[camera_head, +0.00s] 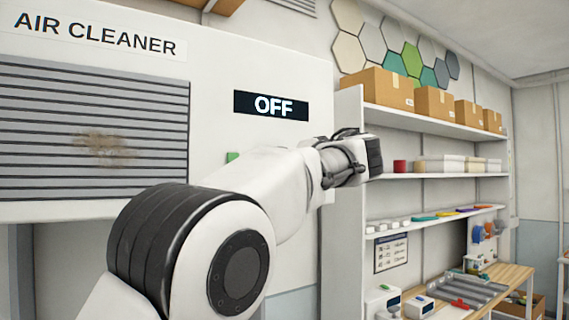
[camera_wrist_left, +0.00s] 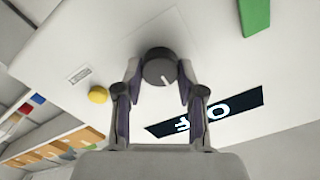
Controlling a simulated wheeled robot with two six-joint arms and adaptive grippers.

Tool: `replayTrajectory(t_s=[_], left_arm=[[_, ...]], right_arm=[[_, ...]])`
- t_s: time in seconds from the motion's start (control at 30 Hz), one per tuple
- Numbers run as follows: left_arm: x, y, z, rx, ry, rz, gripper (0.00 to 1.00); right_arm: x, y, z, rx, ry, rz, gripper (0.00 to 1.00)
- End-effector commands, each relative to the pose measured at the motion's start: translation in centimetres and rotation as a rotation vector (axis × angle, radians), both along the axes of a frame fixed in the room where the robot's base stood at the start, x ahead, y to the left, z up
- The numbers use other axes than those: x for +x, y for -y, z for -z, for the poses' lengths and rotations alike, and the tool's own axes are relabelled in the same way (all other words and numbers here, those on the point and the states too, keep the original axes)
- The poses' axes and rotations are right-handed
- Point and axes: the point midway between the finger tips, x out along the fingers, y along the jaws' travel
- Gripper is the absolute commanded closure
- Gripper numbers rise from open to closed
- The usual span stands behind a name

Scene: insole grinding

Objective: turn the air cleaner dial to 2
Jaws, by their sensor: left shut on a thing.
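The air cleaner (camera_head: 215,75) is a white cabinet with a grey slatted grille. Its black display (camera_head: 243,104) reads OFF; the display also shows upside down in the left wrist view (camera_wrist_left: 248,100). The dial (camera_wrist_left: 160,53) is a round dark knob with a short white mark, on the white panel. My left gripper (camera_wrist_left: 159,72) has one finger on each side of the dial and is shut on it. In the head view my left arm and hand hide the dial and the fingertips. My right gripper is not in view.
A green piece (camera_wrist_left: 255,15) and a yellow knob (camera_wrist_left: 98,95) sit on the panel near the dial. To the right, a white shelf (camera_head: 440,176) holds cardboard boxes (camera_head: 375,88) and small items. A wooden bench (camera_head: 512,277) stands below it.

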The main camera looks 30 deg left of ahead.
Motion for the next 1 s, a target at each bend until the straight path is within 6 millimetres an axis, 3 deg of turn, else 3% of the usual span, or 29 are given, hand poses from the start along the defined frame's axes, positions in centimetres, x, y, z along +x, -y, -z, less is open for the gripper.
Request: replayTrajectory(t_s=[0.07, 0.1, 0.17, 0.57, 1.0], left_arm=[[-0.1, 0.0, -0.4, 0.005, 0.006, 0.002, 0.96], [-0.1, 0.0, -0.4, 0.005, 0.006, 0.002, 0.58], [-0.1, 0.0, -0.4, 0.005, 0.006, 0.001, 0.37], [-0.3, 0.6, -0.2, 0.002, 0.003, 0.002, 0.36], [-4.0, 9.7, -0.2, 0.005, 0.004, 0.002, 0.36]], right_arm=[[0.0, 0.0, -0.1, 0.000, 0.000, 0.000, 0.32], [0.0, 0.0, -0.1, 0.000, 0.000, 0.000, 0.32], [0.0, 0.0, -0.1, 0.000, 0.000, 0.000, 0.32], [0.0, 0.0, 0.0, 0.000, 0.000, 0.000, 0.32], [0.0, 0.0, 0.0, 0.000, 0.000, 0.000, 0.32]])
